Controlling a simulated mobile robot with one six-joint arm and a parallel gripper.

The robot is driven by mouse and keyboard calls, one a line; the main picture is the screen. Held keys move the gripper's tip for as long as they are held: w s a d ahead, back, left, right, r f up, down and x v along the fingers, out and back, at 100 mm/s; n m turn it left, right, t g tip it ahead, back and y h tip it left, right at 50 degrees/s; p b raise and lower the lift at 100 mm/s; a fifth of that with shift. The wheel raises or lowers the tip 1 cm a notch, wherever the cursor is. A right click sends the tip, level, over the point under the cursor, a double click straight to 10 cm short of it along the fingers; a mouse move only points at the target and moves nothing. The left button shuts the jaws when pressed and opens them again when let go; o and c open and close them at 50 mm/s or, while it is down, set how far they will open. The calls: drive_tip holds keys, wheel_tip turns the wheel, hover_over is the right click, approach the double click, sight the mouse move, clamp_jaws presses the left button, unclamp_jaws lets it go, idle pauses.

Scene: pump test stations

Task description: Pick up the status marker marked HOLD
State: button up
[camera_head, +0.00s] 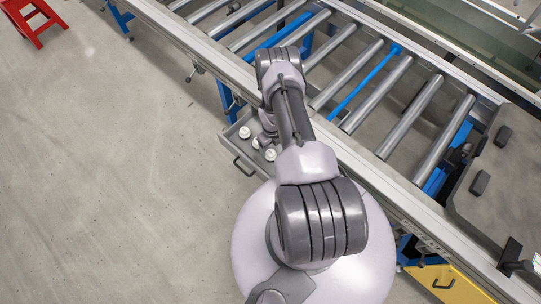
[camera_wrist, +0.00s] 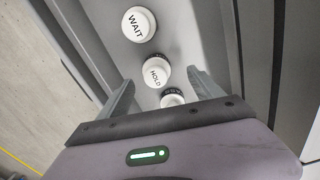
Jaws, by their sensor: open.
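The white round marker marked HOLD (camera_wrist: 156,71) stands in a grey drawer (camera_wrist: 205,40), in the middle of a row of white markers. The marker marked WAIT (camera_wrist: 138,24) is above it in the wrist view. A third marker (camera_wrist: 172,97) is below, partly hidden by my gripper's body, its label unreadable. My gripper (camera_wrist: 160,76) is open, with one finger on each side of the HOLD marker in the picture; I cannot tell whether they touch it. In the head view small white markers (camera_head: 244,132) show in the drawer, beside my arm, their labels unreadable.
The drawer (camera_head: 228,140) is pulled out under a roller conveyor (camera_head: 345,75), with a handle at its front. A yellow drawer (camera_head: 450,284) is at lower right. A red stool (camera_head: 32,18) stands far left on open floor.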

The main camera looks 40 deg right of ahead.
sight(271, 153)
drive_tip(key=f+b, duration=0.1)
drive_tip(key=f, duration=0.2)
drive_tip(key=a+f+b, duration=0.1)
drive_tip(key=f, duration=0.1)
drive_tip(key=shift+s+f+b, duration=0.2)
drive_tip(key=shift+s+b, duration=0.1)
drive_tip(key=shift+d+r, duration=0.1)
drive_tip(key=c, duration=1.5)
drive_tip(key=shift+r, duration=0.15)
